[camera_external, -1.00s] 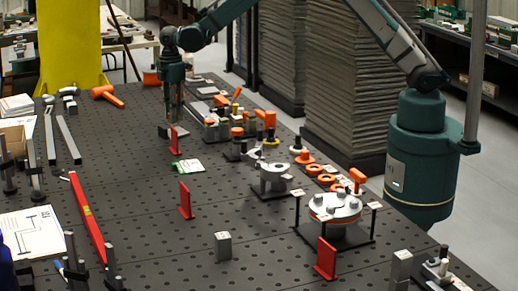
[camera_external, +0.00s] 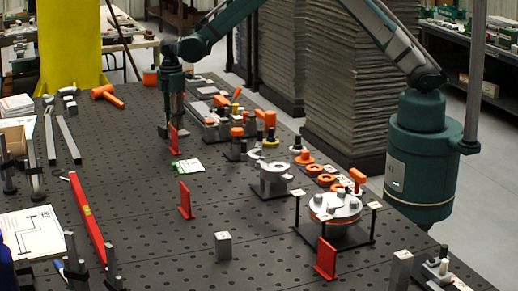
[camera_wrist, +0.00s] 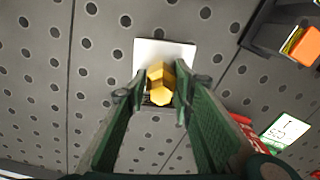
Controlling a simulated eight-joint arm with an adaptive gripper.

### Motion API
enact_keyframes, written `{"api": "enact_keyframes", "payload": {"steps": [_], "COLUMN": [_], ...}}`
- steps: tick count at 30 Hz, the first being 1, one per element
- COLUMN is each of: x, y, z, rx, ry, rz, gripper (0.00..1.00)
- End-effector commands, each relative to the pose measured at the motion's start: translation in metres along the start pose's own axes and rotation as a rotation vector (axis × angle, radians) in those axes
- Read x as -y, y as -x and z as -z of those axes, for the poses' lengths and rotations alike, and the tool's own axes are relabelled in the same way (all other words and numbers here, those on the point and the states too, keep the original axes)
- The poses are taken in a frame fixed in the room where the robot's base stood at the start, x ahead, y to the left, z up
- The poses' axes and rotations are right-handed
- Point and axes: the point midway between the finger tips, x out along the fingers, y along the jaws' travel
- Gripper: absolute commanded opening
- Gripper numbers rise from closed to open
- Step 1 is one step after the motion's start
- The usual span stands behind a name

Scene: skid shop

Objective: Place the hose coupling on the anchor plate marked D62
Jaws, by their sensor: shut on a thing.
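My gripper (camera_wrist: 155,97) is shut on a brass-yellow hexagonal fitting, the hose coupling (camera_wrist: 160,85), held between its two green fingers. A white square plate (camera_wrist: 148,48) lies below on the dark perforated table. In the wrist view the coupling overlaps the plate's near part; I cannot tell whether they touch. No marking on the plate can be read, so I cannot confirm D62. In the external view my gripper (camera_external: 172,130) is low over the far part of the table, behind a red bracket, and the coupling cannot be made out there.
The red upright bracket (camera_external: 174,140) stands close to my gripper, with a green-and-white card (camera_external: 187,166) nearby. A row of fixtures with orange parts (camera_external: 236,132) runs along the right. An orange hammer-shaped tool (camera_external: 107,95) lies to the left. The table's middle is mostly clear.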

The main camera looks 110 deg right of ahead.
Motion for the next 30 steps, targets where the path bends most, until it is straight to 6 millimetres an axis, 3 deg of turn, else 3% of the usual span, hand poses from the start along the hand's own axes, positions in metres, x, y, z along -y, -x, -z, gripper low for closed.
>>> {"api": "enact_keyframes", "payload": {"steps": [1,2,5,20,30], "x": [0.0,0.0,0.0,0.0,0.0], "y": [-0.002,-0.002,-0.002,0.002,0.036], "z": [0.0,0.0,0.0,0.0,0.0], "rx": [0.0,0.0,0.0,0.0,0.0], "ry": [0.0,0.0,0.0,0.0,0.0], "rz": [0.0,0.0,0.0,0.0,0.0], "gripper": [0.12,0.26,0.39,0.39,0.39]}}
